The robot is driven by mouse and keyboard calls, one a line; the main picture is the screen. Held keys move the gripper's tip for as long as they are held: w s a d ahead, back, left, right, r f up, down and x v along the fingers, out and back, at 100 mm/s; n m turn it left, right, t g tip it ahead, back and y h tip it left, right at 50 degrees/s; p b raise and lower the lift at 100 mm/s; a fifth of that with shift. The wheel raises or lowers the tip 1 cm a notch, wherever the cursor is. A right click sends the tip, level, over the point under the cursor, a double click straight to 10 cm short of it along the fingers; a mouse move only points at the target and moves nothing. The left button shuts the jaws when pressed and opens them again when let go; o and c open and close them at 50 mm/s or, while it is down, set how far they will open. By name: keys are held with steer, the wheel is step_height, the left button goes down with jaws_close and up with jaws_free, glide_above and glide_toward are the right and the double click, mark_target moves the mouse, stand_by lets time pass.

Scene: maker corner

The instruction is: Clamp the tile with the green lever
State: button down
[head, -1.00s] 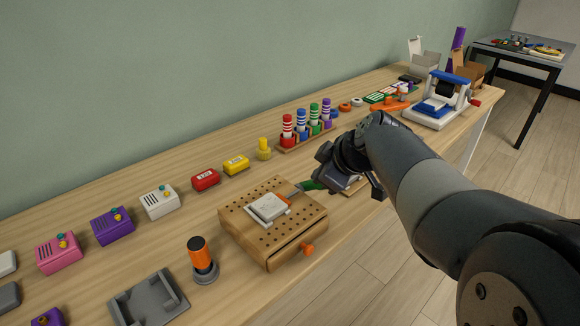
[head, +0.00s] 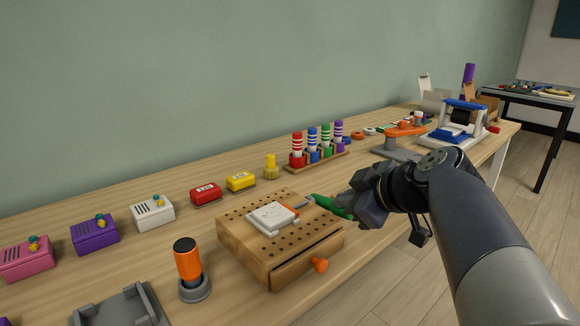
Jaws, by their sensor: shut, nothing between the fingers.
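A pale tile (head: 271,218) lies on top of a wooden box (head: 250,251) with rows of holes and a front drawer with an orange knob. A small orange clamp part (head: 291,209) is at the tile's right edge. The green lever (head: 331,205) extends to the right from the clamp, tilted slightly, over the box's right rear corner. My gripper (head: 352,204) is shut and empty at the outer end of the green lever. Whether it touches the lever I cannot tell. The gripper hides part of the lever's end.
An orange-handled tool in a grey holder (head: 190,289) stands left of the box. A rack of striped pegs (head: 318,160) and an orange-topped stand (head: 399,132) are behind. Small coloured boxes line the left side.

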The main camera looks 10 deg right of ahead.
steer(key=shift+s+d+f+b, duration=0.1)
steer(key=shift+s+f+b, duration=0.15)
steer(key=shift+f+b, duration=0.45)
